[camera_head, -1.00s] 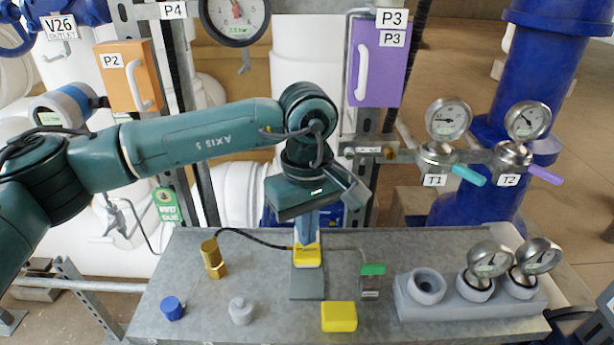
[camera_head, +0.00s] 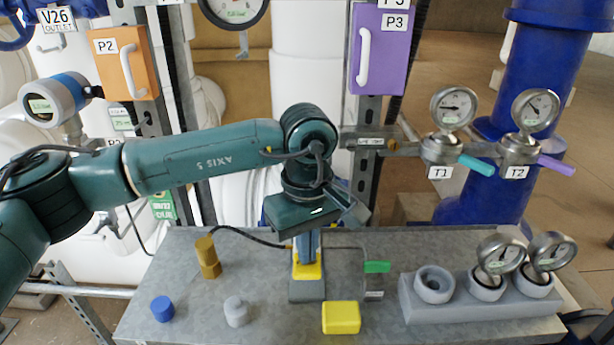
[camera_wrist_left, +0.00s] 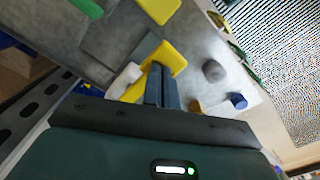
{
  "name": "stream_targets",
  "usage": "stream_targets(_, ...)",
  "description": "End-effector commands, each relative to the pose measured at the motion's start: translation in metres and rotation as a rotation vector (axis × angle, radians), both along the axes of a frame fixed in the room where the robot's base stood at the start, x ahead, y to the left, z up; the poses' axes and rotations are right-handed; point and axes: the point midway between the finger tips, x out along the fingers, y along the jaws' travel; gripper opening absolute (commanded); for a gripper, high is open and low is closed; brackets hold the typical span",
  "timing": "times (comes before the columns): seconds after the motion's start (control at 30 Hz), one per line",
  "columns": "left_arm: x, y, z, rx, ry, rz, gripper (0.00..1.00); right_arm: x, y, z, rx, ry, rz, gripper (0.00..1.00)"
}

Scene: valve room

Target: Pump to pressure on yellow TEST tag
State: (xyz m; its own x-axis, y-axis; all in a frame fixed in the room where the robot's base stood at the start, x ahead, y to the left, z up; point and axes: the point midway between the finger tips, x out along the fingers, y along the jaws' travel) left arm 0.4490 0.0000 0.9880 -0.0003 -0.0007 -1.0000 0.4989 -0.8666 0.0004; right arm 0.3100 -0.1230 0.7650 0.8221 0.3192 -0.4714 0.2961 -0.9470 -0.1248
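A small pump unit with a yellow body (camera_head: 308,271) and grey base (camera_head: 307,291) stands mid-bench, joined to a black hose and a thin line. My left gripper (camera_head: 307,250) points down right over the yellow body. In the left wrist view its two blue-grey fingers (camera_wrist_left: 162,88) lie side by side, nearly touching, with tips at the yellow part (camera_wrist_left: 160,58). I see nothing clearly held between them; contact with the pump is hidden. No tag reading TEST is legible. A round gauge (camera_head: 236,8) is cut off at the top. My right gripper is out of view.
A grey holder (camera_head: 440,309) carries two gauges. Gauges T1 (camera_head: 453,108) and T2 (camera_head: 535,110) are behind.

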Motion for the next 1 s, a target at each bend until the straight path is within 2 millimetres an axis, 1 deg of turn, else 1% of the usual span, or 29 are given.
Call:
stream_targets(0.17,0.001,0.001,0.013,0.002,-0.003,0.004,0.0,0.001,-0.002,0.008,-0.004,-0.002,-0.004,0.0)
stream_targets(0.4,0.001,0.0,0.042,0.001,-0.002,0.002,0.0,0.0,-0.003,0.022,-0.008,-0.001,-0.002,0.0)
stream_targets(0.5,0.001,0.001,0.05,0.002,-0.001,0.002,0.0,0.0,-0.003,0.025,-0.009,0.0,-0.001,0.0)
stream_targets(1.0,0.0,0.0,0.052,0.0,-0.001,0.001,0.0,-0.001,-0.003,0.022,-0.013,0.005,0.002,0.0)
